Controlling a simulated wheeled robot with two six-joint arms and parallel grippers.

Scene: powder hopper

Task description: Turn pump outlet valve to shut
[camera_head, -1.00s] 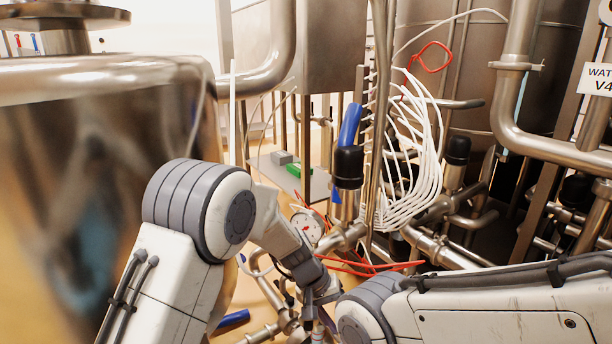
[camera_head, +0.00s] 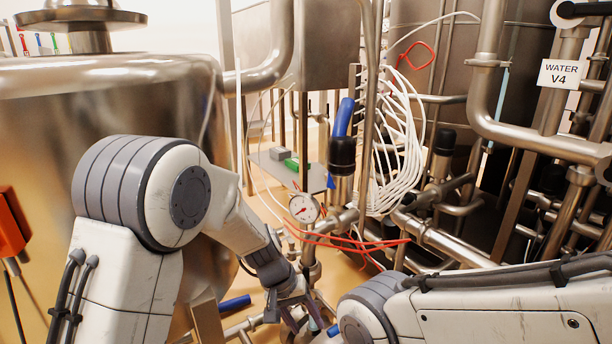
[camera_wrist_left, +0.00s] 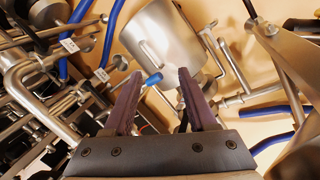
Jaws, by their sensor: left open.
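My left gripper (camera_head: 300,326) is low in the middle of the head view, among pipes near the floor. In the left wrist view my left gripper (camera_wrist_left: 158,88) has its two dark fingers apart, with nothing held between them. A small blue-tipped lever (camera_wrist_left: 153,79) shows between the fingertips, in front of a steel cylinder (camera_wrist_left: 160,42); I cannot tell whether it is the pump outlet valve's handle. It appears beyond the fingers, with no clear contact. A blue handle or tube (camera_head: 235,303) lies left of the gripper in the head view. My right gripper is out of sight.
A large steel tank (camera_head: 120,110) fills the left. A dial gauge (camera_head: 304,208), red cables (camera_head: 350,242) and white tubes (camera_head: 408,140) are above and right of my gripper. A sign "WATER V4" (camera_head: 558,73) hangs right. Blue hoses (camera_wrist_left: 268,112) cross the floor.

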